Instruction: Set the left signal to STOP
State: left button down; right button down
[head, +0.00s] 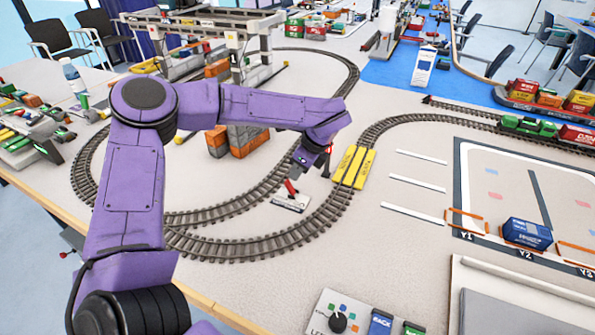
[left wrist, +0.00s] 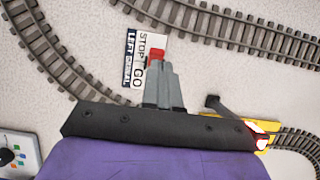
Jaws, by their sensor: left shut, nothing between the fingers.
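The left signal's switch plate (head: 290,203) lies flat on the table inside the track curve. In the left wrist view the plate (left wrist: 131,50) reads STOP, GO and LEFT SIGNAL. Its red lever (head: 291,187) stands up from the plate. My left gripper (head: 297,168) is shut and empty, just above the lever. In the left wrist view its fingertips (left wrist: 158,67) reach the red lever (left wrist: 157,56) and partly cover it; I cannot tell whether they touch. A dark signal post (head: 327,163) beside the track shows a red lamp (left wrist: 260,141). My right gripper is not in view.
Yellow crossing blocks (head: 353,167) lie on the track right of the post. A grey gantry crane (head: 240,45) and stacked orange containers (head: 245,142) stand behind my arm. A control panel with a black knob (head: 338,322) sits at the front. A blue container (head: 526,233) lies in the marked yard.

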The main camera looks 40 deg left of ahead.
pick_arm(q)
jog(key=d+v, duration=0.1)
jog(key=v, duration=1.2)
jog(key=shift+d+f+b, duration=0.2)
jog(key=shift+f+b, duration=0.05)
jog(key=shift+b, duration=0.15)
jog(key=shift+w, duration=0.1)
